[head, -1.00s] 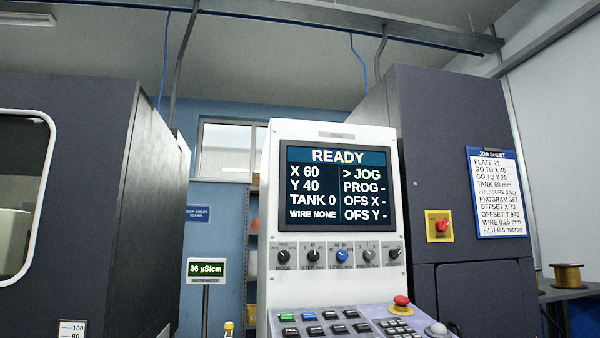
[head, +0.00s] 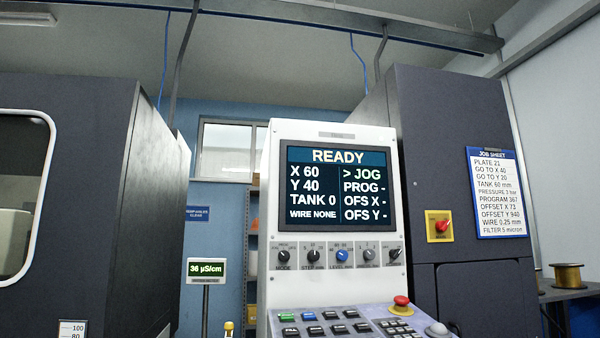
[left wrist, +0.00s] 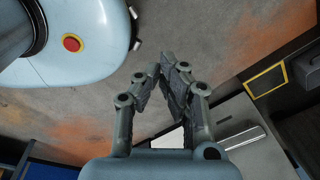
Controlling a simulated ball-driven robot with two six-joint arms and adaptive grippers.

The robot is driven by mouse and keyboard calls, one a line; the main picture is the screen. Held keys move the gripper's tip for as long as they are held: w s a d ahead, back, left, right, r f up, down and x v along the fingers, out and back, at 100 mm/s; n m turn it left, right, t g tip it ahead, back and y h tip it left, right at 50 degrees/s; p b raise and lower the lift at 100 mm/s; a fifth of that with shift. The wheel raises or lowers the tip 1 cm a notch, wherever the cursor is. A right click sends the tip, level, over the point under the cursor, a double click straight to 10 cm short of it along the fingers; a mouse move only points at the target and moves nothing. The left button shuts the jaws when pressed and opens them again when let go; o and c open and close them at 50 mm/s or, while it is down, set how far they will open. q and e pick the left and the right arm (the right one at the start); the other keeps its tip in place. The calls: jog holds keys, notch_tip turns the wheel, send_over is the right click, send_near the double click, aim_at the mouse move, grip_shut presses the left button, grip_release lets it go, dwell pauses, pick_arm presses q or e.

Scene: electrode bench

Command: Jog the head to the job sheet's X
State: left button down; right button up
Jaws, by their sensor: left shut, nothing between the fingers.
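The control panel (head: 400,260) stands in the middle of the head view. Its screen (head: 337,190) reads READY, X 60, Y 40, TANK 0, WIRE NONE, with the marker at JOG and PROG, OFS X and OFS Y showing dashes. Below it is a row of knobs, with the step knob (head: 313,256) second from left. Keys (head: 325,323) lie on the sloped console. The job sheet (head: 498,193) on the right cabinet reads GO TO X 40, GO TO Y 20. My left gripper (left wrist: 170,72) shows in the left wrist view, shut and empty, above the floor. My right gripper is not in view.
A red emergency button (head: 402,301) is on the console. A red switch on a yellow plate (head: 440,226) is on the right cabinet. A meter (head: 206,270) reads 36 µS/cm. A spool (head: 568,275) sits on the right table. Open floor (left wrist: 215,35) shows in the wrist view.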

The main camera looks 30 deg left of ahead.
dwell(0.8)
pick_arm(q)
jog(key=w+r+t+p, duration=0.1)
jog(key=w+r+p, duration=0.8)
jog(key=w+r, duration=0.8)
jog(key=w+d+r+t+p, duration=0.1)
jog(key=w+r+p, duration=0.3)
jog(key=r, duration=1)
jog(key=w+r+t+p, duration=0.1)
jog(key=w+r+p, duration=0.3)
jog(key=r, duration=1)
jog(key=w+d+r+t+p, duration=0.1)
jog(key=w+r+p, duration=0.25)
jog(key=r, duration=0.95)
jog(key=w+a+r+n+t, duration=0.2)
jog(key=w+r, duration=0.3)
jog(key=w, duration=0.5)
jog(key=w+a+r+n+t+p, duration=0.1)
jog(key=w+a+r+n+t, duration=0.1)
jog(key=w+r, duration=0.4)
jog(key=w+a+r+n+t, duration=0.2)
jog(key=w+a+r+n, duration=0.2)
jog(key=w, duration=1)
jog(key=shift+w+a+r, duration=0.15)
jog(key=shift+a+r, duration=0.4)
jog(key=shift+r, duration=0.3)
jog(key=shift+f, duration=0.1)
